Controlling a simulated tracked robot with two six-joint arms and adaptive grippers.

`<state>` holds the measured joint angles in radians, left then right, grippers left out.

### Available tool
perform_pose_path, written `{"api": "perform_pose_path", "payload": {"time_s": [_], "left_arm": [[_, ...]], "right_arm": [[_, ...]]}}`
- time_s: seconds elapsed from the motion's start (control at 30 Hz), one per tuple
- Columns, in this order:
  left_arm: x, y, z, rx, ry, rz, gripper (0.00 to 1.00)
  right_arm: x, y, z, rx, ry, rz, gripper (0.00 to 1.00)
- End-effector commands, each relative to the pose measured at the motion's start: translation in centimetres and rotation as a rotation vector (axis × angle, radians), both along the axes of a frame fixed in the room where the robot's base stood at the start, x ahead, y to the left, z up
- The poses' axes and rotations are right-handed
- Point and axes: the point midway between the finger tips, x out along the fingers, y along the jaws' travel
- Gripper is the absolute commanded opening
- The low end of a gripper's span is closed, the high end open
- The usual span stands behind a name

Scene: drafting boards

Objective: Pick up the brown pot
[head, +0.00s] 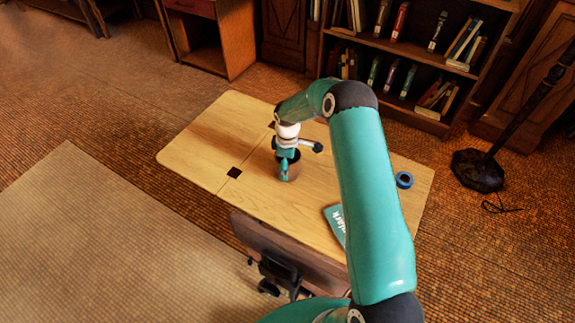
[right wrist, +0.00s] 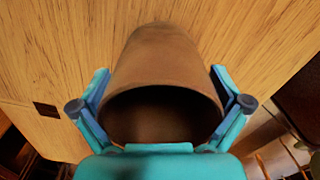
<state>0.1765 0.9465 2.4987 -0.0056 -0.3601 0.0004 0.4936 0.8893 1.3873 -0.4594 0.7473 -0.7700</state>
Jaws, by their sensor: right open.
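The brown pot (head: 294,171) stands on the wooden table near its middle, partly covered by my right gripper (head: 284,164) in the head view. In the right wrist view the pot (right wrist: 165,60) shows its dark open mouth towards the camera. The blue-green fingers of my right gripper (right wrist: 160,82) are spread, one on each side of the pot near its rim. Whether they touch its wall is hard to tell. My left gripper is not in view.
The wooden table (head: 195,150) has clear room at its left. A teal book or box (head: 335,222) lies at the front and a blue ring (head: 404,180) at the right. A chair (head: 285,250) stands at the front edge. A bookshelf (head: 400,60) stands behind.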

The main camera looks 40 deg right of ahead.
Motion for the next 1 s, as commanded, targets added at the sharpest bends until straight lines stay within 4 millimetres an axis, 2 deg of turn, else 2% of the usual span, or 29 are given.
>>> {"api": "perform_pose_path", "payload": {"time_s": [0.13, 0.4, 0.5, 1.0], "left_arm": [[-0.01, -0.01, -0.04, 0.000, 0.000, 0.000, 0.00], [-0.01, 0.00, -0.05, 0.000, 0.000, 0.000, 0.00], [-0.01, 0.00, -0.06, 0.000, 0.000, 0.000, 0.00], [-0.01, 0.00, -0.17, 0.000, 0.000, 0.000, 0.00]], "right_arm": [[0.00, -0.02, 0.00, 0.000, 0.000, 0.000, 1.00], [-0.03, 0.01, -0.05, 0.000, 0.001, 0.000, 0.55], [-0.08, 0.04, -0.12, 0.001, 0.002, 0.000, 0.41], [-0.26, 0.14, -0.14, 0.004, 0.008, 0.000, 0.40]]}}
